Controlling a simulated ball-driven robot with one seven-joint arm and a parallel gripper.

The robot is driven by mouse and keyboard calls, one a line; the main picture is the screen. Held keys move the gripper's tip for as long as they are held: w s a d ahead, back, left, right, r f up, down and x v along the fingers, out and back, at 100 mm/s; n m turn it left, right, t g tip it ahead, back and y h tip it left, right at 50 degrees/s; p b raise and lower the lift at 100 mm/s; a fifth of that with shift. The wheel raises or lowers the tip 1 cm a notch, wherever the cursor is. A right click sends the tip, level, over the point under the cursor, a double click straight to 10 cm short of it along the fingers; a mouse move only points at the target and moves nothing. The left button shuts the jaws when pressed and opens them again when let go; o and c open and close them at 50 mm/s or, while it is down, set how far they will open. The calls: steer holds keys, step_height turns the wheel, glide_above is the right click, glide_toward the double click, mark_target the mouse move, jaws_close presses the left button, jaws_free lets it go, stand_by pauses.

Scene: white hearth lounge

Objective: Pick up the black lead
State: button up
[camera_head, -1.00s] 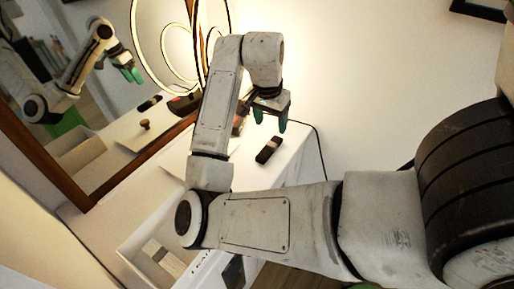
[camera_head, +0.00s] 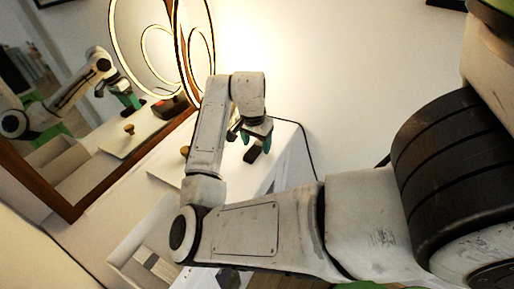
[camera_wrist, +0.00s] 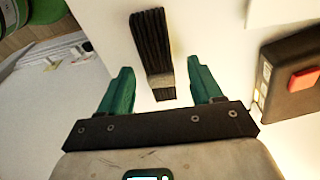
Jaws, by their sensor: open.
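The black lead (camera_wrist: 151,35) looks like a narrow, ribbed dark bundle with a grey band near one end. It lies on the white tabletop. In the wrist view it runs from the top edge down between my gripper's two green fingers (camera_wrist: 160,66), with a gap on either side. In the head view my gripper (camera_head: 255,141) hangs over the table, and the lead (camera_head: 251,154) shows just under it, partly hidden by the fingers. The fingers are apart and hold nothing. I cannot tell their exact height above the lead.
A dark box with a red patch (camera_wrist: 292,74) lies right of my gripper in the wrist view. In the head view, a ring lamp (camera_head: 180,50) and a wood-framed mirror (camera_head: 75,208) stand behind the table, and an open drawer or tray (camera_head: 125,255) is at lower left. A thin black cord (camera_head: 304,140) runs along the right.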

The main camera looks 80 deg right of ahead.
steer(key=shift+f, duration=0.3)
steer(key=shift+c, duration=0.4)
steer(key=c, duration=1.1)
steer(key=shift+r, duration=0.2)
